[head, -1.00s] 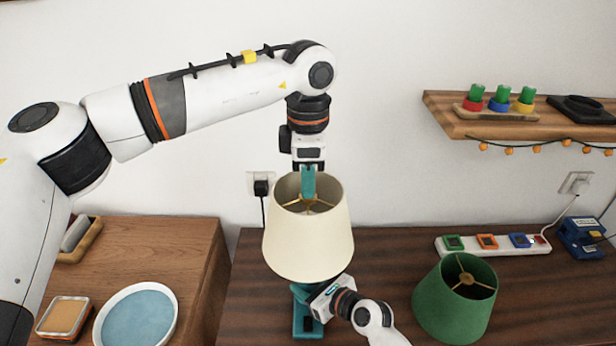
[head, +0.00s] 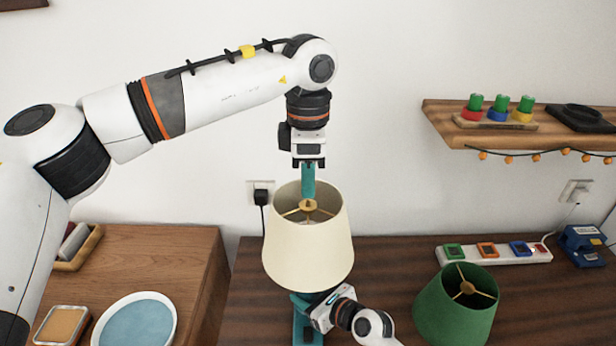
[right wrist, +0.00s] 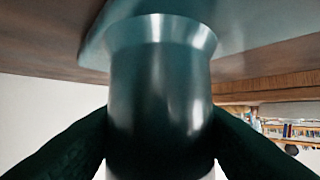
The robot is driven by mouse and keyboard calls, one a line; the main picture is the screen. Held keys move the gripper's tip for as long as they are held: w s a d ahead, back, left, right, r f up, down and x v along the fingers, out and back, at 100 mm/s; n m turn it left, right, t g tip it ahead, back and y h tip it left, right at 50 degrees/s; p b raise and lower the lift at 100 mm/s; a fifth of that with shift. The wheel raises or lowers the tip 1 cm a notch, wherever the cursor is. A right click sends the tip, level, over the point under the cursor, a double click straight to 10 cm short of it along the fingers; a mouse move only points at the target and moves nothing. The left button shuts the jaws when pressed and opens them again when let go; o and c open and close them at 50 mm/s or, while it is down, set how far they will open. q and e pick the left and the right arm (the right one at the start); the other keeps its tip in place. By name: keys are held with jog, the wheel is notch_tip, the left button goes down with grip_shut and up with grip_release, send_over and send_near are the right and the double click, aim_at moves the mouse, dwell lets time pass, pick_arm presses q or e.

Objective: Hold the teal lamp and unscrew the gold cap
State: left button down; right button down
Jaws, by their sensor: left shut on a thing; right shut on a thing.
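The teal lamp stands on the dark table with a cream shade (head: 307,245) around its top. Its teal base (head: 306,328) shows below the shade. My left gripper (head: 308,196) points straight down into the shade's top opening. Its teal fingers are shut on the gold cap (head: 308,205) at the centre of the gold spokes. My right gripper (head: 306,305) comes in low from the right, under the shade, and is shut on the lamp's stem. In the right wrist view the glossy teal stem (right wrist: 160,95) fills the space between two dark fingers. The shade hides most of the stem in the head view.
A green lampshade (head: 440,310) stands to the right on the dark table. Behind it lie a white strip with coloured squares (head: 470,254) and a blue device (head: 583,246). A wooden wall shelf (head: 470,134) is at the upper right. A blue-centred plate (head: 138,325) is on the left cabinet.

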pick_arm(q)
jog(key=shift+r, duration=2)
pick_arm(e)
jog(key=c, duration=0.6)
grip_release()
